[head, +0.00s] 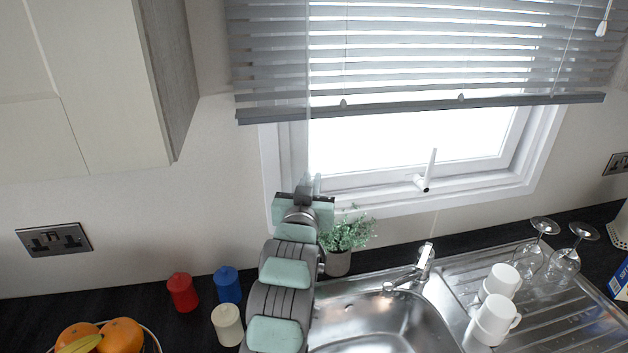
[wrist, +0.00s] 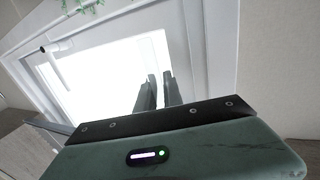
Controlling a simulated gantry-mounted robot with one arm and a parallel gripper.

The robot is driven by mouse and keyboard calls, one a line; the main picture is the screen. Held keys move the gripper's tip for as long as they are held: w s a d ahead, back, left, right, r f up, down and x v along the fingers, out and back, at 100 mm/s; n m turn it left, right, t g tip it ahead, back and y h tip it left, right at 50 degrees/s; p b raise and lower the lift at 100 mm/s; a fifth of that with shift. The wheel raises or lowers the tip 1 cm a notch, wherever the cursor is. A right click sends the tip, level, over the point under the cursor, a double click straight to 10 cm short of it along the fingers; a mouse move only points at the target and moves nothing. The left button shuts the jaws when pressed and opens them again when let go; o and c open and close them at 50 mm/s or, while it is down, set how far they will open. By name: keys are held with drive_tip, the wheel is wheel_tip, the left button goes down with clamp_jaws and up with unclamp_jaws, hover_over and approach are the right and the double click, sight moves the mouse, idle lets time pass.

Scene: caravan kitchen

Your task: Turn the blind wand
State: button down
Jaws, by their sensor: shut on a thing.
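The blind wand (head: 308,145) is a thin, clear rod hanging down near the left end of the grey slatted blind (head: 420,60), in front of the window frame. My gripper (head: 311,184) is at its lower end in the head view, seen from behind, and its body hides the wand's tip. In the wrist view my gripper (wrist: 158,90) shows two dark fingers close together against the bright window. They are shut on the wand, though the rod itself is hard to make out between them there.
The window handle (head: 426,172) is right of my gripper. A potted plant (head: 339,262) stands close below it, beside the sink (head: 375,320) and tap (head: 410,275). Red (head: 182,293), blue (head: 227,285) and cream (head: 227,325) canisters stand left of my arm. White mugs (head: 494,318) and glasses are on the drainer.

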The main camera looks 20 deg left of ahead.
drive_tip(key=n+g+y+b, duration=0.3)
drive_tip(key=y+b, duration=0.1)
drive_tip(key=s+a+n+g+y+b, duration=0.1)
drive_tip(key=n+g+y+b, duration=0.2)
drive_tip(key=y+b, duration=0.1)
drive_tip(key=n+g+y+b, duration=0.2)
drive_tip(key=n+y+b, duration=0.1)
drive_tip(key=b, duration=0.2)
drive_tip(key=shift+s+a+f+g+y, duration=0.15)
drive_tip(key=shift+a+g+y, duration=0.2)
drive_tip(key=shift+g+y, duration=0.05)
drive_tip(key=shift+a+n, duration=0.1)
drive_tip(key=shift+n, duration=0.3)
drive_tip(key=c, duration=1.5)
unclamp_jaws()
drive_tip(key=shift+s, duration=0.1)
